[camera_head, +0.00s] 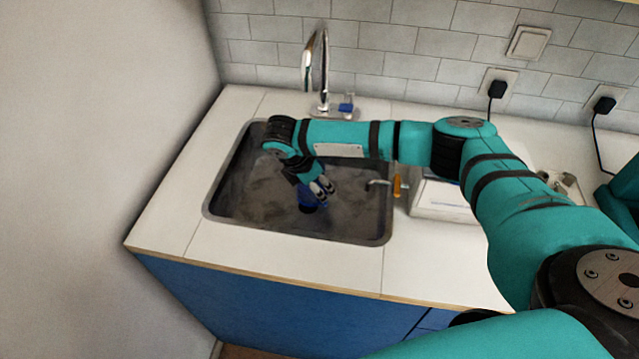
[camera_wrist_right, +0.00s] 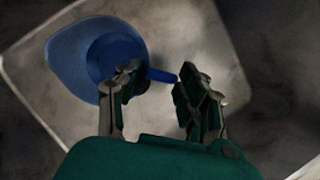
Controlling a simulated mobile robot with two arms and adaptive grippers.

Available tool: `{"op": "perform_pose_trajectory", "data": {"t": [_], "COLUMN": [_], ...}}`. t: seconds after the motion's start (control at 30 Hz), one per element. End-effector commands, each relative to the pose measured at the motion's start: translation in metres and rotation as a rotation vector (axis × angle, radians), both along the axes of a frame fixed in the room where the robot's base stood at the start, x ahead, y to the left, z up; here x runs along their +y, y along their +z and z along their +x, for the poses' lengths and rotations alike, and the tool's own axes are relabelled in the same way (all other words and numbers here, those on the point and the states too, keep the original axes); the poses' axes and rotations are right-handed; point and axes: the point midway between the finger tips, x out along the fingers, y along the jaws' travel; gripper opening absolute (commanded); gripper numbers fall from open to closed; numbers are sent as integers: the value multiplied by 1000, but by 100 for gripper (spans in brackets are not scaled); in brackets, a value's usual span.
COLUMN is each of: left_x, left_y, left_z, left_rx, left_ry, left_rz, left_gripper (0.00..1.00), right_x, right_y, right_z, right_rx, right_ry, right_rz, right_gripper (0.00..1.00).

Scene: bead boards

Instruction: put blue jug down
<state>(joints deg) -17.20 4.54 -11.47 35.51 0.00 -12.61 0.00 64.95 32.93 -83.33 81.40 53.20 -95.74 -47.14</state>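The blue jug (camera_head: 312,207) is low in the sink (camera_head: 212,195) in the head view, mostly hidden by my right gripper (camera_head: 322,187). In the right wrist view the jug (camera_wrist_right: 72,52) is seen from above at upper left, its handle (camera_wrist_right: 160,75) pointing right. The fingers of my right gripper (camera_wrist_right: 155,92) are spread apart. The handle spans the gap between their tips, and the left finger overlaps the jug's rim in the picture. I cannot tell whether either finger touches. My left gripper is not in view.
A tall chrome faucet (camera_head: 308,65) stands behind the sink, with a small blue item (camera_head: 347,102) beside it. A white box (camera_head: 438,204) stands on the counter right of the sink, next to an orange-handled item (camera_head: 397,187). The counter (camera_head: 180,200) left of the sink is clear.

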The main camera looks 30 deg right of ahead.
Motion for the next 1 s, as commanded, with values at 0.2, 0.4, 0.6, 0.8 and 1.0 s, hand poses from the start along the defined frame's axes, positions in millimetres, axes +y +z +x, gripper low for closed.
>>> {"op": "perform_pose_trajectory", "data": {"t": [0.2, 0.4, 0.6, 0.8, 1.0], "left_x": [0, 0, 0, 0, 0], "left_y": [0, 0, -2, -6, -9], "left_z": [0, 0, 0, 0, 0], "left_rx": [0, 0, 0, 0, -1], "left_ry": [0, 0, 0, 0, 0], "left_rz": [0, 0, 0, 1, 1], "left_gripper": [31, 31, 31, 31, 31], "right_x": [0, 0, 7, 24, 39], "right_y": [0, 0, 17, 57, 93], "right_z": [0, 0, 0, -2, -4], "right_rx": [1, 0, -2, -3, -2], "right_ry": [1, 0, 2, 2, 1], "right_rz": [0, 0, 1, 2, 1], "right_gripper": [61, 61, 61, 61, 61]}}
